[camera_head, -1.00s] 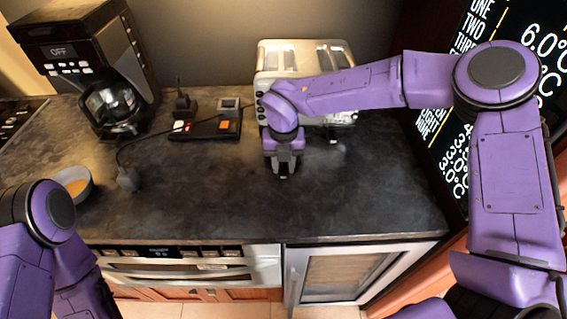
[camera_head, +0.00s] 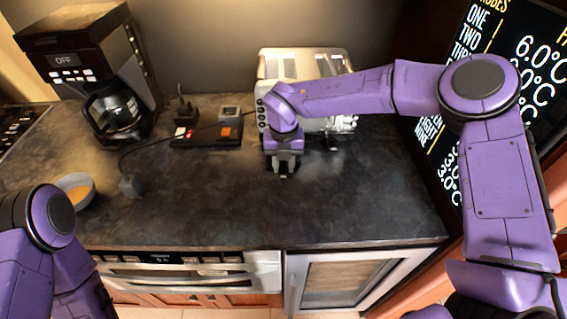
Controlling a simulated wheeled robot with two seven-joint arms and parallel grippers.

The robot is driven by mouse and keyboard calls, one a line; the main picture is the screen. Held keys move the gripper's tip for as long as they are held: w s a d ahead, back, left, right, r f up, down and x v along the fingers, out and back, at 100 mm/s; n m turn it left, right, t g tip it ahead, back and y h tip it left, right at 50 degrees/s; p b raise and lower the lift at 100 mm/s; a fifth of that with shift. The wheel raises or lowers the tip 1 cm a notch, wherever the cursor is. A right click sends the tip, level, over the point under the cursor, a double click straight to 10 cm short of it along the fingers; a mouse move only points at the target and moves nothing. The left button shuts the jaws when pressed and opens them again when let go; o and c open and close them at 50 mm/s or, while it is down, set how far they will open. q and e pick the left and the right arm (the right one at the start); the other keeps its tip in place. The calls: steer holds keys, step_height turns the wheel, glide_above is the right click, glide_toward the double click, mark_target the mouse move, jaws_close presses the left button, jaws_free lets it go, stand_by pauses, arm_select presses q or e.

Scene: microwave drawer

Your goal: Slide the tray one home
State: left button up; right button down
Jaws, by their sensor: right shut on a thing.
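The silver toaster (camera_head: 303,66) stands at the back of the dark counter, partly hidden by my right arm. My right gripper (camera_head: 283,172) points down just in front of the toaster's left part, low over the counter. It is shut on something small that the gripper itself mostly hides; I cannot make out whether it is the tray. A small dark part (camera_head: 332,143) sticks out at the toaster's lower front, right of the gripper. No tray shows clearly. My left arm comes in at the lower left; its gripper is out of view.
A coffee maker (camera_head: 75,45) stands at the back left, with a black device (camera_head: 208,134) and its cord beside it. A bowl (camera_head: 76,190) sits near the left edge. A microwave drawer (camera_head: 185,273) is under the counter. The front middle counter is clear.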

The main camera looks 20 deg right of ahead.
steer(key=shift+w, duration=0.1)
steer(key=shift+w+d+f, duration=0.1)
steer(key=shift+w+d, duration=0.15)
steer(key=shift+w, duration=0.5)
steer(key=c, duration=0.7)
jaws_free()
steer(key=shift+c, duration=0.2)
steer(key=shift+s, duration=0.1)
steer(key=shift+s+a+r, duration=0.35)
steer(key=shift+s+a, duration=0.35)
steer(key=shift+s, duration=0.15)
steer(key=shift+s+a+r, duration=0.3)
steer(key=shift+s, duration=0.8)
steer(key=shift+s+a+r, duration=0.35)
steer(key=shift+s, duration=0.8)
steer(key=shift+s+a+r, duration=0.3)
steer(key=shift+s, duration=0.8)
